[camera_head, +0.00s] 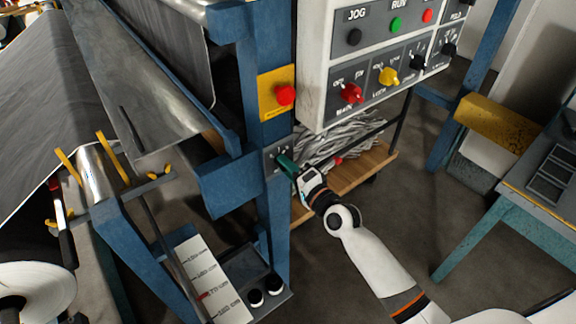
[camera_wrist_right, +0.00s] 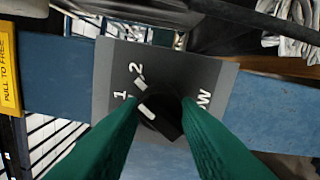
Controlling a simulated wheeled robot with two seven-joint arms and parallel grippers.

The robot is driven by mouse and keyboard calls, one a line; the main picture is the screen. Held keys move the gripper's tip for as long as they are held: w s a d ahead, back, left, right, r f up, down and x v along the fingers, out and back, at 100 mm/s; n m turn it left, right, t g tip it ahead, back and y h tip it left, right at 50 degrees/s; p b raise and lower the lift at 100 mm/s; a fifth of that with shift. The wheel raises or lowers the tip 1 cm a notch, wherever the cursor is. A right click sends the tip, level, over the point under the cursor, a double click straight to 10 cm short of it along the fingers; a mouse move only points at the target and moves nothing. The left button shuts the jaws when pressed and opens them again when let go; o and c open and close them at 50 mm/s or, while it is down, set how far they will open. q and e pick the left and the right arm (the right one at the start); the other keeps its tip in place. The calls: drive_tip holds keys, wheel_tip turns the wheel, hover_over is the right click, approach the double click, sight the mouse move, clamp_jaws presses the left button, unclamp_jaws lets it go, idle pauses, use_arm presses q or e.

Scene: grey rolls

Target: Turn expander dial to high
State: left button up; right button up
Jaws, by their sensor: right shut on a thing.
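The black dial (camera_wrist_right: 163,118) sits on a grey plate (camera_wrist_right: 207,72) and carries a white mark on its upper-left side. The plate reads "1", "2" and a partly hidden word ending in "OW"; no "high" label shows. In the head view the small plate (camera_head: 270,158) is on the blue post, and the dial is mostly hidden by my right gripper. My right gripper (camera_head: 283,161) reaches it from the lower right. In the wrist view its green fingers (camera_wrist_right: 160,122) are on either side of the dial, shut on it. My left gripper is not in view.
A red button (camera_head: 285,95) on a yellow plate is above on the same post. A white control box (camera_head: 313,60) with knobs and buttons overhangs at upper right. A wooden pallet (camera_head: 365,170) with grey strips stands behind my right arm. A blue-green table (camera_head: 535,185) is at right.

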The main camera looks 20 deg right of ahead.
drive_tip(key=shift+m, duration=1.1)
drive_tip(key=o, duration=1)
drive_tip(key=shift+c, duration=0.2)
drive_tip(key=shift+s, duration=0.1)
drive_tip(key=b+v, duration=0.1)
drive_tip(key=v, duration=1.1)
drive_tip(key=shift+b, duration=0.4)
